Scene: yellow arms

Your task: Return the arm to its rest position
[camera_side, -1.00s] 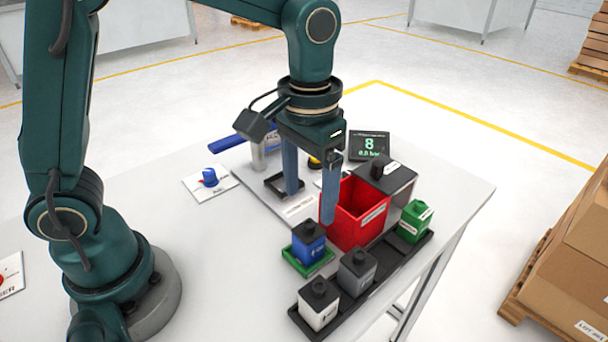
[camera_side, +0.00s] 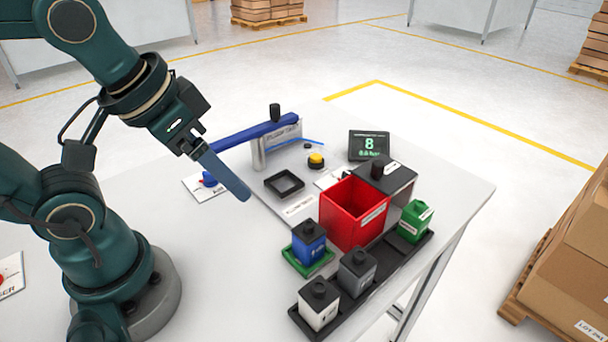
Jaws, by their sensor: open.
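My gripper (camera_side: 222,172) is raised above the white table (camera_side: 215,275), left of the red bin. It is tilted, with its blue fingers pointing down to the right. In this side view the fingers overlap, and nothing shows between them. My green arm is folded back toward its base at the left. The gripper appears clear of all the objects on the table.
A blue lever (camera_side: 255,132) on a post, an empty black tray (camera_side: 284,184) and a yellow button (camera_side: 316,160) lie right of my gripper. A red bin (camera_side: 352,214), blue canister (camera_side: 309,243), grey canister (camera_side: 356,272), white canister (camera_side: 319,304) and green canister (camera_side: 414,221) stand further right.

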